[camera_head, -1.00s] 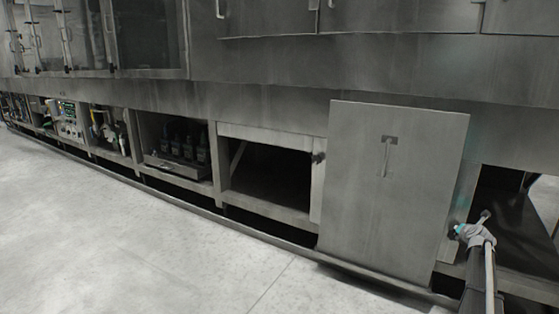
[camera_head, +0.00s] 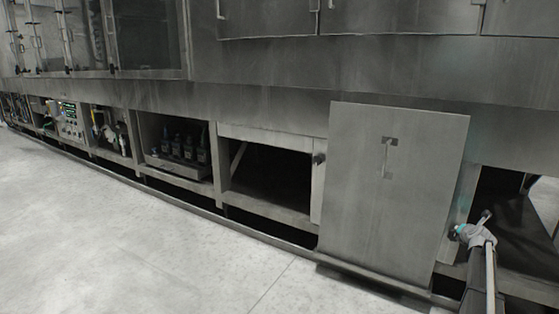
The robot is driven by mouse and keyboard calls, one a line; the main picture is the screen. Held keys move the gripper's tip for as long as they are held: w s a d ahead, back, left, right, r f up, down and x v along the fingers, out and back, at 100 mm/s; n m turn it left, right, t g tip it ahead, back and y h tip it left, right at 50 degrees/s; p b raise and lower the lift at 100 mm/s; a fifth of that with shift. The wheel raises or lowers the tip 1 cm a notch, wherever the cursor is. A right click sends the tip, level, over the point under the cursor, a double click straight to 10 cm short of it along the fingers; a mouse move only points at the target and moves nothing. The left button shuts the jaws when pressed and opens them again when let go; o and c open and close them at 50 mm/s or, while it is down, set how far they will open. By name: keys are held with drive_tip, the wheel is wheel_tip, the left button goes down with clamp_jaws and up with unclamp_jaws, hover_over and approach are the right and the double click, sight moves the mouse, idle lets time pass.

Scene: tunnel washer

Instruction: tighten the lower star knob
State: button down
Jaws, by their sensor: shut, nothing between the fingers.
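Another small dark knob (camera_head: 452,234) shows partly at the right post, low down beside the panel's right edge. My gripper (camera_head: 458,231) is at this lower knob, coming from the lower right, and looks shut. It hides part of the knob. I cannot tell whether the fingers touch it, nor make out its star shape.
A grey panel with a handle (camera_head: 350,220) leans or hangs in front of the frame, left of my gripper. A dark open bay (camera_head: 505,235) lies to the right. More open bays with equipment run left along the machine's base. The floor (camera_head: 150,220) in front is clear.

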drive_tip(key=shift+s, duration=0.1)
drive_tip(key=shift+s+a, duration=0.5)
drive_tip(key=shift+s, duration=0.35)
drive_tip(key=shift+s+a, duration=0.55)
drive_tip(key=shift+s, duration=0.25)
drive_tip(key=shift+s+a, duration=0.5)
drive_tip(key=shift+s, duration=0.35)
drive_tip(key=shift+d, duration=0.1)
